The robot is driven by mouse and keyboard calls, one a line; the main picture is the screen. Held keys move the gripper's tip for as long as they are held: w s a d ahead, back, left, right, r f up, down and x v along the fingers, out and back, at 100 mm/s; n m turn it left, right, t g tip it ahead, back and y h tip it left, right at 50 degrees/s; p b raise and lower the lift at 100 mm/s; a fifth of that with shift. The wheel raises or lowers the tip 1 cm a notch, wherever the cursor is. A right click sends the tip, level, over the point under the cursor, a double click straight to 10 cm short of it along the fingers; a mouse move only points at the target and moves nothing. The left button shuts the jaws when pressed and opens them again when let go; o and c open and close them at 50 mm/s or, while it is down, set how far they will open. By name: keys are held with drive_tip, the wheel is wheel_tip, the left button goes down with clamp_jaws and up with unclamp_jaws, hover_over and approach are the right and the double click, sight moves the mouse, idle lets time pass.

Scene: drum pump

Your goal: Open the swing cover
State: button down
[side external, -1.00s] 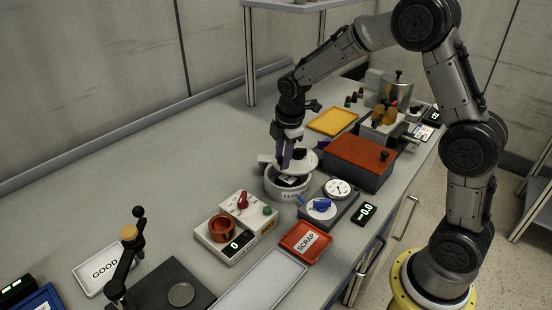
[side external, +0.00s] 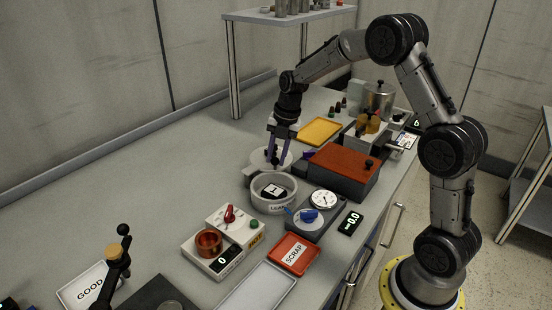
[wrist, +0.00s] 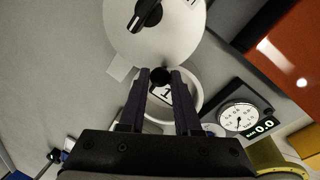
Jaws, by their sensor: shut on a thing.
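The swing cover (side external: 262,160) is a round white disc, swung off the white round pot marked LEAK (side external: 273,204) towards the back. The pot's mouth is mostly uncovered, and a dark part with a white label (side external: 272,190) shows inside. In the wrist view the cover (wrist: 175,45) has a dark handle and lies beyond my fingers, with the pot (wrist: 196,100) partly hidden below them. My gripper (wrist: 160,78) is shut on a small black knob (wrist: 159,74) at the cover's near edge. In the side view my gripper (side external: 279,160) points down at the cover.
An orange-topped grey box (side external: 343,165) stands close on the right, and a yellow tray (side external: 320,131) lies behind. A gauge unit with a blue knob (side external: 308,216) is in front right of the pot. The bench to the left is clear.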

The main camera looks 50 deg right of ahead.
drive_tip(key=shift+w+d+r+n, duration=0.1)
drive_tip(key=shift+w+d+n, duration=0.15)
drive_tip(key=shift+n, duration=0.15)
drive_tip(key=c, duration=0.6)
unclamp_jaws()
drive_tip(key=shift+c, duration=0.2)
wheel_tip(320, 180, up, 14)
drive_tip(key=s+d, duration=0.1)
drive_tip(key=s, duration=0.1)
drive_tip(key=shift+s+d+f, duration=0.15)
drive_tip(key=shift+s+f, duration=0.05)
drive_tip(key=shift+f, duration=0.05)
